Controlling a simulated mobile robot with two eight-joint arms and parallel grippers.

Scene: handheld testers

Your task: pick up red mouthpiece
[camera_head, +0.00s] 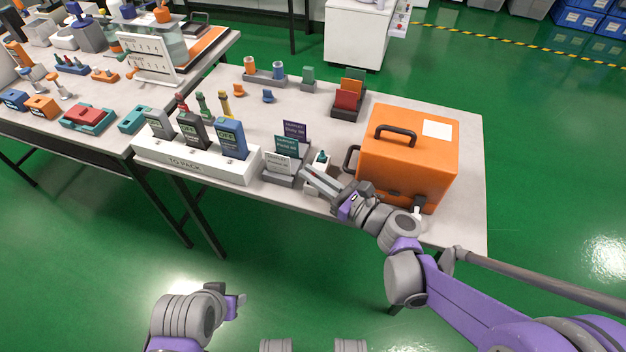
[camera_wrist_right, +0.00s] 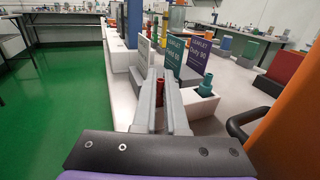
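The red mouthpiece (camera_wrist_right: 160,88) shows as a small upright red piece between the fingers of my right gripper (camera_wrist_right: 162,80) in the right wrist view. The gap is narrow and the fingers appear shut on it. In the head view my right gripper (camera_head: 310,175) is over the table's front edge, between the card stand and the orange case. It hides most of the mouthpiece there. I cannot tell whether the piece is clear of the white block (camera_head: 313,189) below. My left gripper (camera_head: 237,302) is low at the bottom, off the table; its fingers do not show clearly.
The orange case (camera_head: 408,160) stands close to the right. A card stand (camera_head: 280,177) is just left, and the TO PACK tray (camera_head: 195,165) with testers is farther left. A teal piece (camera_head: 322,157) is just behind the gripper. Bare tabletop (camera_head: 255,120) lies behind.

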